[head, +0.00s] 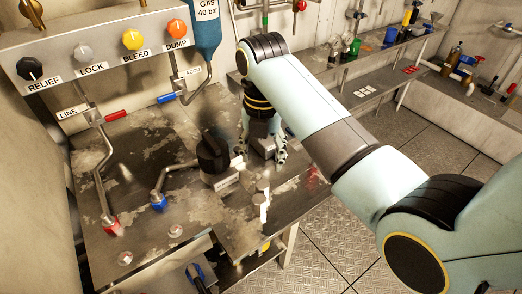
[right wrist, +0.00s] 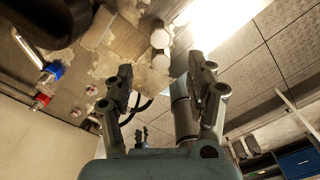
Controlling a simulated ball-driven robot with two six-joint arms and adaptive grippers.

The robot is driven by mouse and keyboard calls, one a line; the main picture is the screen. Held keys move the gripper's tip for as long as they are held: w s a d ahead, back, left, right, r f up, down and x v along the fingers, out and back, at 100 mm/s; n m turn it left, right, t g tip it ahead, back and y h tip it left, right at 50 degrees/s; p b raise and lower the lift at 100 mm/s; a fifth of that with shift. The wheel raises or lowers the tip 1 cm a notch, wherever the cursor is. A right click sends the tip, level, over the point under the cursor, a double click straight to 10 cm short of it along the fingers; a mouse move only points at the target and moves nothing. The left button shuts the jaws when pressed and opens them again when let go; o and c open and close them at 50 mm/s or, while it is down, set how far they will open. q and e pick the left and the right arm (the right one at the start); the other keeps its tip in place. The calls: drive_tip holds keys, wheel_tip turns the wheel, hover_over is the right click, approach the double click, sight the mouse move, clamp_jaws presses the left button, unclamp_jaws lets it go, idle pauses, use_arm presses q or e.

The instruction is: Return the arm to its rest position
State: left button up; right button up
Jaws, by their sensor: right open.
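My right arm (head: 325,130) reaches in from the right over the worn metal bench (head: 150,130). My right gripper (head: 263,157) points down beside a black knob (head: 212,155), to its right, and is partly hidden by my own wrist. In the right wrist view the two fingers (right wrist: 160,88) stand apart with nothing held between them. The bench edge and pale posts (right wrist: 160,48) show beyond the fingertips. I cannot tell whether a fingertip touches anything. My left gripper is not in view.
A panel (head: 100,55) with RELIEF, LOCK, BLEED and DUMP knobs stands at the back left. A blue gas bottle (head: 205,30) hangs beside it. Pipes with red and blue fittings (head: 158,200) rise from the bench. Open floor (head: 335,235) lies to the right, with shelves behind.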

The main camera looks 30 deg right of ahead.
drive_tip(key=s+d+r+m+t, duration=0.2)
drive_tip(key=s+r+m, duration=0.2)
drive_tip(key=s+m, duration=0.85)
drive_tip(key=s+d+r+m+t, duration=0.25)
drive_tip(key=s+m, duration=0.75)
drive_tip(key=m, duration=0.5)
wheel_tip(320, 180, down, 32)
drive_tip(key=d+g+h+b, duration=0.1)
drive_tip(key=d+g+b, duration=0.1)
drive_tip(key=b, duration=0.6)
drive_tip(key=s+f+g+b, duration=0.1)
drive_tip(key=s+f+b, duration=0.2)
drive_tip(key=s+f, duration=0.7)
drive_tip(key=s+d+f+b, duration=0.1)
drive_tip(key=s+f+b, duration=0.3)
drive_tip(key=s+f, duration=0.5)
wheel_tip(320, 180, down, 6)
drive_tip(key=shift+s+d+g, duration=0.15)
drive_tip(key=shift+s+g, duration=0.2)
